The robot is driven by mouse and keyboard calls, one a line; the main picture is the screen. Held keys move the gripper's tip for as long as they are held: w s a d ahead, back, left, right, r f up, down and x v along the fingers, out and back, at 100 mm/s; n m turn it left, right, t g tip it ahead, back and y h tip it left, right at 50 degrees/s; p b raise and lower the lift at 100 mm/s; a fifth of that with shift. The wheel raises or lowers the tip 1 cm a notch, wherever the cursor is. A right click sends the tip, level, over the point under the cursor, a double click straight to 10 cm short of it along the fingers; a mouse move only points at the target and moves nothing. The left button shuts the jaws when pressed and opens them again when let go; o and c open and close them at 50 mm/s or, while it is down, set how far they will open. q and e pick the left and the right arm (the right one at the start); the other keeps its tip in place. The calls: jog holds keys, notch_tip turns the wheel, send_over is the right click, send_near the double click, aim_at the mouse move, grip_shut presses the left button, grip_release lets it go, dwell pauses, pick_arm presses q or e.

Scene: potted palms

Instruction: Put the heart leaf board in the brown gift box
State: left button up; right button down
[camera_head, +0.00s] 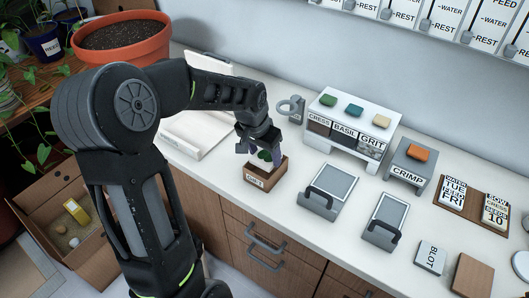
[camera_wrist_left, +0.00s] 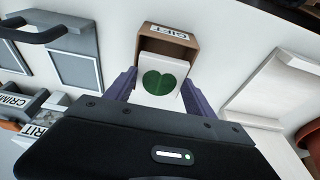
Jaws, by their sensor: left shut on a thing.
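The brown gift box (camera_head: 265,178) stands on the white counter with its GIFT label facing front. It also shows in the left wrist view (camera_wrist_left: 183,44). The heart leaf board (camera_wrist_left: 160,97), a white board with a green heart-shaped leaf, is between the fingers of my left gripper (camera_wrist_left: 159,88). In the head view my left gripper (camera_head: 259,148) is right above the box, shut on the board (camera_head: 259,160). The board's far end overlaps the box opening; how deep it sits is hard to tell. My right gripper is not in view.
A white rack (camera_head: 345,125) labelled CRESS, BASIL and GRIT stands right of the box. Two framed presses (camera_head: 328,190) with dark handles, a CRIMP stand (camera_head: 408,166) and a BLOT block (camera_head: 431,257) are farther right. A white tray (camera_head: 200,130) lies to the left.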

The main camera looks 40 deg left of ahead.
pick_arm(q)
jog(key=shift+f+b, duration=0.55)
jog(key=shift+f, duration=0.1)
jog(key=o, duration=1.4)
jog(key=shift+s, duration=0.1)
jog(key=shift+r+p, duration=0.6)
jog(key=shift+r, duration=0.35)
jog(key=v, duration=1.1)
jog(key=shift+r, duration=0.2)
